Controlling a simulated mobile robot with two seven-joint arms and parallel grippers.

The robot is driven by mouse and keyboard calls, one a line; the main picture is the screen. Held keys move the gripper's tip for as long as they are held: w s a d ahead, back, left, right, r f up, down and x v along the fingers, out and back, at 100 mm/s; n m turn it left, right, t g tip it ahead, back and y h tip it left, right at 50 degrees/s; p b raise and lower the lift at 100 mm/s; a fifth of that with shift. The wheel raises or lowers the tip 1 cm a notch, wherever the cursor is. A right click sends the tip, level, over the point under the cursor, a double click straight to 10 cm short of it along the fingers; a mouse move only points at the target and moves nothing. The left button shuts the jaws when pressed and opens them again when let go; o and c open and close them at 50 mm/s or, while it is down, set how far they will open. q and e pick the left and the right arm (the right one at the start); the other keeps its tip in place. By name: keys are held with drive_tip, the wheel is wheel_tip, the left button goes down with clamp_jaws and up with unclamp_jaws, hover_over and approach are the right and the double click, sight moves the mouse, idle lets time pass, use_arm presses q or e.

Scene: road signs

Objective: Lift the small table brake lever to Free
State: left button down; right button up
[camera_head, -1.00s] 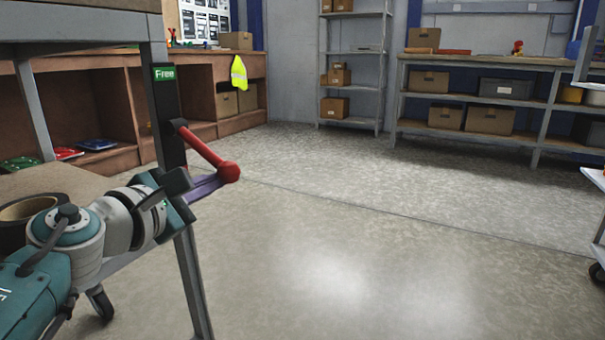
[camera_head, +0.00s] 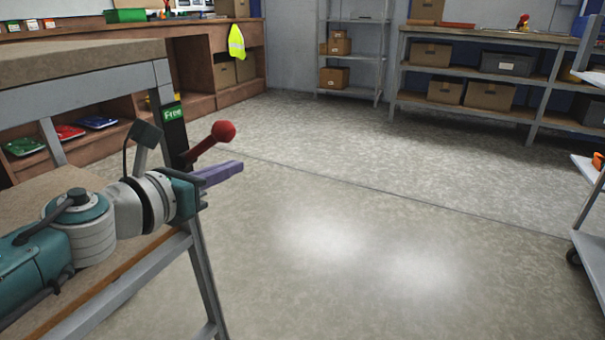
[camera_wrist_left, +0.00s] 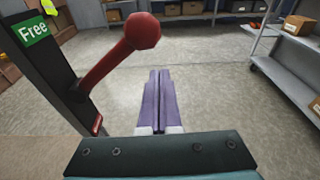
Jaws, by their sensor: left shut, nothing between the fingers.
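The red brake lever (camera_head: 207,143) with its round knob is on a dark plate (camera_head: 175,135) on the leg of the small table (camera_head: 125,262). It slopes up to the right from its pivot. A green Free label (camera_head: 172,113) is at the plate's top, and it also shows in the left wrist view (camera_wrist_left: 32,32). My left gripper (camera_head: 240,166) is shut and empty, its purple fingers just below the lever. In the left wrist view the lever (camera_wrist_left: 110,65) rises to the left of the fingers (camera_wrist_left: 158,75), its knob beyond their tips. Contact cannot be told. My right gripper is not in view.
A higher worktop (camera_head: 75,60) stands at the left, behind my left arm. Shelves with boxes (camera_head: 490,75) line the back wall. A trolley (camera_head: 590,215) is at the right edge. The floor between is clear.

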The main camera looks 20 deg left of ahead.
use_arm(q)
drive_tip(key=shift+a+r+n+h+p, duration=0.15)
drive_tip(key=shift+a+r+n+p, duration=0.1)
drive_tip(key=shift+r+n+p, duration=0.35)
drive_tip(key=shift+a+r+n+h+p, duration=0.2)
drive_tip(key=shift+r+n+p, duration=0.15)
drive_tip(key=shift+r+n, duration=0.35)
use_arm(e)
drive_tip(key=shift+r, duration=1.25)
use_arm(q)
drive_tip(key=shift+r, duration=0.15)
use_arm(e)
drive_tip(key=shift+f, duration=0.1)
